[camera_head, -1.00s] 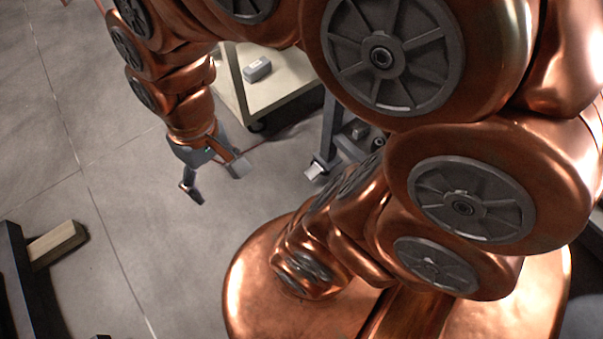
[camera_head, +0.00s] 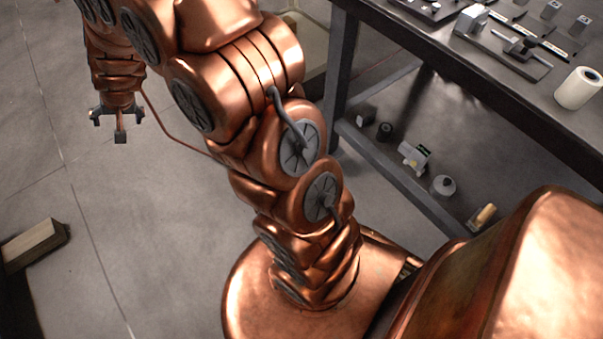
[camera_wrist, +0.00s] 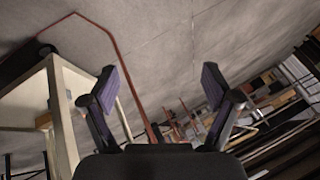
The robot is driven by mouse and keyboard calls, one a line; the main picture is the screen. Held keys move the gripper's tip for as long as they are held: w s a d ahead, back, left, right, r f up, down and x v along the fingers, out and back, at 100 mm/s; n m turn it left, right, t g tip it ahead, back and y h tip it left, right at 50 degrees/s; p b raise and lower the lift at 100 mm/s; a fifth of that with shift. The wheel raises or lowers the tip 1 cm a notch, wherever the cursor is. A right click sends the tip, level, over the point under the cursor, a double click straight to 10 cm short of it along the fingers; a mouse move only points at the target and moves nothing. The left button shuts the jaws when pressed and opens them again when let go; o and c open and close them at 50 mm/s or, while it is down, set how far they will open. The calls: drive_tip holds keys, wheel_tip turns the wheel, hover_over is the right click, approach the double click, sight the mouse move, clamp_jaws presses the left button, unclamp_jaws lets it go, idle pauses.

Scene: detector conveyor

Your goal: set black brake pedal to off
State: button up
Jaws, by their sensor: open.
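I cannot make out the black brake pedal in either view now. My gripper (camera_head: 119,122) hangs at the upper left of the head view, over bare grey floor, with its fingers spread and nothing between them. In the wrist view my gripper (camera_wrist: 159,75) shows two dark fingers wide apart and empty. Floor and a thin red line show beyond them.
A dark workbench (camera_head: 490,75) with small parts and a white roll (camera_head: 578,88) stands at the right. Its lower shelf (camera_head: 405,180) holds several items. A beam (camera_head: 32,245) lies at left. A cream frame (camera_wrist: 62,115) is left in the wrist view.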

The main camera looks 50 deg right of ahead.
drive_tip(key=w+d+f+m+t+h+b, duration=0.1)
drive_tip(key=w+d+f+m+h+b, duration=0.15)
drive_tip(key=w+d+f, duration=0.4)
drive_tip(key=w+d+f+m+t+h+b, duration=0.1)
drive_tip(key=w+d+f+m+b, duration=0.15)
drive_tip(key=f, duration=0.75)
drive_tip(key=d+f+m+g+h+b, duration=0.25)
drive_tip(key=d+f+h+b, duration=0.45)
drive_tip(key=d+f, duration=1)
drive_tip(key=s+d+f+m+g+h+b, duration=0.2)
drive_tip(key=s+d+f+b, duration=0.3)
drive_tip(key=f, duration=0.5)
drive_tip(key=s+d+f+m+g+h+b, duration=0.2)
drive_tip(key=s+d+f+m, duration=0.1)
drive_tip(key=s+d+f, duration=0.45)
drive_tip(key=s+d+f+m+g+h+b, duration=0.1)
drive_tip(key=s+d+f+g+h+b, duration=0.15)
drive_tip(key=s+f, duration=0.55)
drive_tip(key=s+d+f+m+g+h+b, duration=0.15)
drive_tip(key=s+f+g+b, duration=0.25)
drive_tip(key=s, duration=0.8)
drive_tip(key=shift+h, duration=0.25)
drive_tip(key=shift+b+x, duration=1.15)
drive_tip(key=shift+x, duration=2.2)
